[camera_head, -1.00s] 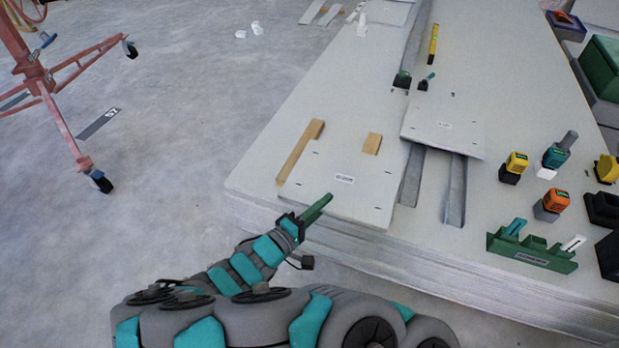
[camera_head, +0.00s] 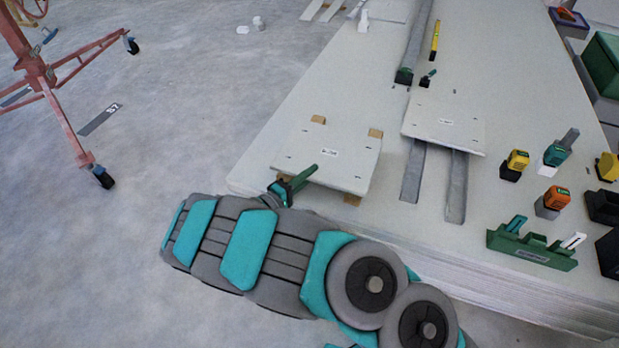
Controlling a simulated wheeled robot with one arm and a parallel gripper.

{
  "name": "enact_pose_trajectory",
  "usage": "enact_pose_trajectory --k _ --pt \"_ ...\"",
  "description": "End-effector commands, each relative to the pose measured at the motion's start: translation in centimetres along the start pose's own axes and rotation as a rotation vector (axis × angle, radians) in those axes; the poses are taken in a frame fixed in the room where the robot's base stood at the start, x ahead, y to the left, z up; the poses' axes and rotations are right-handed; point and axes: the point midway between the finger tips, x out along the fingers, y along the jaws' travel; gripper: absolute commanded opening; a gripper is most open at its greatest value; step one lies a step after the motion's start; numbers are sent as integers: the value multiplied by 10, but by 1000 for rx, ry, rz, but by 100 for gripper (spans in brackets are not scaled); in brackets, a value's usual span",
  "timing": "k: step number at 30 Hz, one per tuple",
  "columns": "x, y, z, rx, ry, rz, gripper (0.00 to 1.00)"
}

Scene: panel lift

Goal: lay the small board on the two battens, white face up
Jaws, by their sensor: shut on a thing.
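The small board (camera_head: 340,165) is a pale square panel with a label and small dark marks, its light face up. It now covers most of the two wooden battens. One batten end shows at the board's far left (camera_head: 318,119). Another end shows at its far right (camera_head: 375,133), and a bit of wood shows under the near edge (camera_head: 351,200). My gripper (camera_head: 304,178) is at the board's near left edge, with its green fingers shut on that edge. Whether the board touches the battens cannot be told.
A second pale board (camera_head: 443,125) lies on two grey metal channels (camera_head: 457,190) to the right. Cordless tools (camera_head: 552,200) and a green rack (camera_head: 530,250) stand on the right of the panel stack (camera_head: 480,250). A red wheeled stand (camera_head: 50,80) is on the floor at left.

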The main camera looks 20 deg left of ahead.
Motion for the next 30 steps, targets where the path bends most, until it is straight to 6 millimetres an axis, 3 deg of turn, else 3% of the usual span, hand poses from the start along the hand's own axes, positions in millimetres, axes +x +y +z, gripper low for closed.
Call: enact_pose_trajectory --k 4,25,26,30 --pt "0 -14 1 -2 -2 2 0" --pt "0 -26 0 0 0 3 0" --pt "0 -25 1 0 -1 2 19" --pt "0 -25 1 0 -1 2 35"
